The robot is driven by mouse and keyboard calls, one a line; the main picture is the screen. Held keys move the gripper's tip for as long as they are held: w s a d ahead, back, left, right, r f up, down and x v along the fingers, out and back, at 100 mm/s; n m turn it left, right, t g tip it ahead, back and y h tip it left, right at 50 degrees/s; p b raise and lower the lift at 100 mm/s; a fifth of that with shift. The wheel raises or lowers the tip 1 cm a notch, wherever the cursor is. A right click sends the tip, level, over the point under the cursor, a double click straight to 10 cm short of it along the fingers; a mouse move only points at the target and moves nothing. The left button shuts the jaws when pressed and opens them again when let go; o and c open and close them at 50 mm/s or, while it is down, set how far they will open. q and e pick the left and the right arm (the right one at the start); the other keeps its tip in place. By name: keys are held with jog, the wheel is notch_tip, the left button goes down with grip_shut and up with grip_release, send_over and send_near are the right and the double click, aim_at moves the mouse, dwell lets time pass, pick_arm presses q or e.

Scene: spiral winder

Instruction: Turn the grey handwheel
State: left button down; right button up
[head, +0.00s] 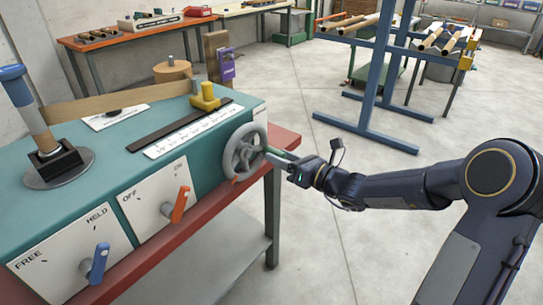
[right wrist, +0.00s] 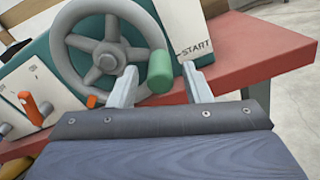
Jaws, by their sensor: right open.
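The grey handwheel (head: 246,152) is mounted on the right end of the teal winder. It also shows in the right wrist view (right wrist: 106,57), with several spokes and a green handle (right wrist: 160,71) on its rim. The green handle (head: 277,152) sits at the wheel's right side. My right gripper (head: 279,158) is open at that side. In the right wrist view its two fingers (right wrist: 162,86) stand on either side of the green handle; I cannot tell whether either finger touches it. My left gripper is not in view.
The teal winder housing (head: 130,140) has an orange lever (head: 180,205) at OFF/ON and a blue lever (head: 97,264) at FREE/HELD. The red bench edge (head: 222,199) runs below the wheel. A blue rack (head: 375,85) stands behind.

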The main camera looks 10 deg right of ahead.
jog(key=shift+x, duration=1.8)
jog(key=shift+d, duration=0.1)
grip_shut()
